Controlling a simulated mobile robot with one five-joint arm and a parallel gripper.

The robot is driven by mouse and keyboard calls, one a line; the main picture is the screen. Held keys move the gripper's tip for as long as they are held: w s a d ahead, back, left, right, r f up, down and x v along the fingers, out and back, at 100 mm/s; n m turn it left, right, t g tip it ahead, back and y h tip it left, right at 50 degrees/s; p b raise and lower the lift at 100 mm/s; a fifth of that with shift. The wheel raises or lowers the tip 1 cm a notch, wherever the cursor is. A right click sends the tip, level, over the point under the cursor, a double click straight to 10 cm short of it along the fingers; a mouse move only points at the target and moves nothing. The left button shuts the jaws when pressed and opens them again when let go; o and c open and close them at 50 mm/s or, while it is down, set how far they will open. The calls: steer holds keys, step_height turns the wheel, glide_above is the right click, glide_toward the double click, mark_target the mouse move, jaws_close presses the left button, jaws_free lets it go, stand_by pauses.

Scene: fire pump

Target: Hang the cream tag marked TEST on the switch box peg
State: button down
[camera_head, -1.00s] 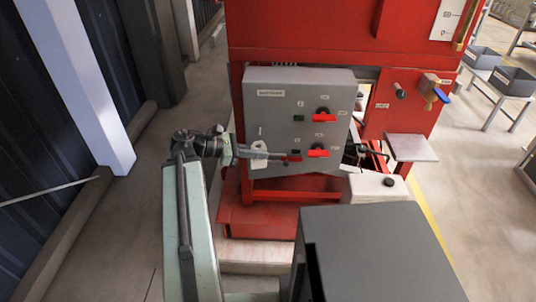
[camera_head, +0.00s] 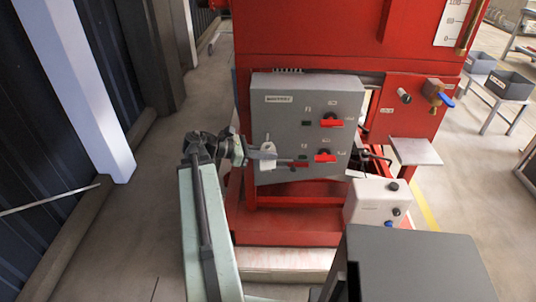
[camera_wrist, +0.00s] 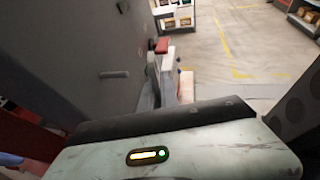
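The grey switch box (camera_head: 305,170) is on the red pump frame and has two red-handled switches (camera_head: 331,122) on its front. The cream tag (camera_head: 268,160) hangs upright against the left of the box face, its top at a small peg (camera_head: 267,138). Its lettering is too small to read. My gripper (camera_head: 288,159) is at the tag, its two fingers spread apart, one crossing in front of the tag. In the wrist view the fingers (camera_wrist: 160,76) are beside the box face (camera_wrist: 85,50); the tag cannot be made out there.
A white control box (camera_head: 375,203) with knobs stands right of the switch box, below a small grey shelf (camera_head: 416,151). A pale post (camera_head: 80,85) stands at the left. The floor between post and pump is clear.

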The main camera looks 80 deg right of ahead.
mark_target(267, 146)
steer(key=shift+w+d+f, duration=0.1)
steer(key=shift+w+d, duration=0.05)
steer(key=shift+d, duration=0.85)
steer(key=shift+w+d+f, duration=0.1)
steer(key=shift+w+d, duration=0.05)
steer(key=shift+d, duration=0.8)
steer(key=shift+w+d+f, duration=0.1)
steer(key=shift+w+d, duration=0.2)
steer(key=shift+d, duration=0.25)
steer(key=shift+s, duration=0.15)
steer(key=c, duration=1.5)
jaws_free()
steer(key=shift+c, duration=0.2)
